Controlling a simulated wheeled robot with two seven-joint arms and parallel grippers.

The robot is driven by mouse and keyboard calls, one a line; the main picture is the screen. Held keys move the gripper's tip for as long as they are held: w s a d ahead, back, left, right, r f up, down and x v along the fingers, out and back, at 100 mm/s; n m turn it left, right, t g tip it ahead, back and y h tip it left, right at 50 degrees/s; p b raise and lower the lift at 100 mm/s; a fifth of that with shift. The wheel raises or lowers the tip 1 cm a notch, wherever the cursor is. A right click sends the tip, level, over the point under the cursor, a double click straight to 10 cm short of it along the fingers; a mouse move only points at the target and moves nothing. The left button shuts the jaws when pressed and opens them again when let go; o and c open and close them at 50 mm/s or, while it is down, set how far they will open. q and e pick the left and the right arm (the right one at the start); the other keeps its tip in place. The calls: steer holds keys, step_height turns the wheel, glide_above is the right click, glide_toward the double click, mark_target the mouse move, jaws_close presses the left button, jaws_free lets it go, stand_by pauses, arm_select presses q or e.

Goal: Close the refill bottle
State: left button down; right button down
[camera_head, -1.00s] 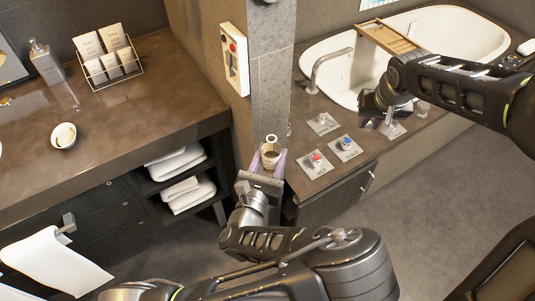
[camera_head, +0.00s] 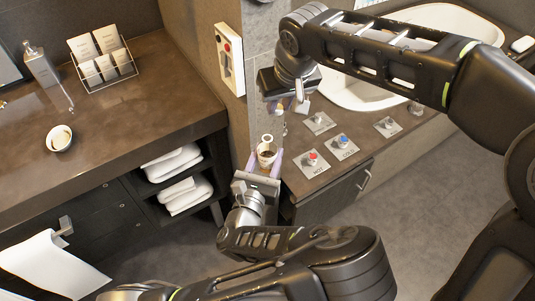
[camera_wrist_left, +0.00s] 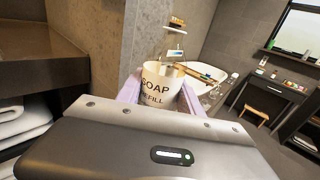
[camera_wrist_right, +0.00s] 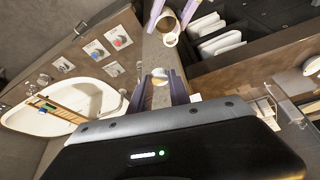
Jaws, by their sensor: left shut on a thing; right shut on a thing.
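The refill bottle (camera_head: 265,160) is a cream cup-like container held upright, its top open and dark inside. In the left wrist view its lettering (camera_wrist_left: 160,85) reads "SOAP REFILL". My left gripper (camera_head: 264,166) is shut on it, one lilac finger on each side. My right gripper (camera_head: 288,105) is above and slightly right of the bottle, apart from it. It is shut on a small pale round piece, seemingly the cap (camera_wrist_right: 160,77), seen between its fingers in the right wrist view. The bottle's open mouth (camera_wrist_right: 168,28) shows beyond it there.
A tiled wall end with a switch panel (camera_head: 229,60) stands behind the grippers. The brown counter (camera_head: 150,95) is at the left, with towels (camera_head: 185,193) on shelves below. Tap plates marked HOT (camera_head: 312,162) and COOL (camera_head: 342,146) lie on the tub ledge at the right.

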mark_target(266, 136)
steer(key=s+a, duration=0.1)
steer(key=s+a+r, duration=0.1)
steer(key=shift+s+a+r+n, duration=0.1)
steer(key=shift+s+r+n, duration=0.1)
steer(key=shift+s+n, duration=0.15)
steer(key=shift+f, duration=0.1)
steer(key=shift+f, duration=1.95)
steer(key=shift+f, duration=0.9)
steer(key=shift+f, duration=0.55)
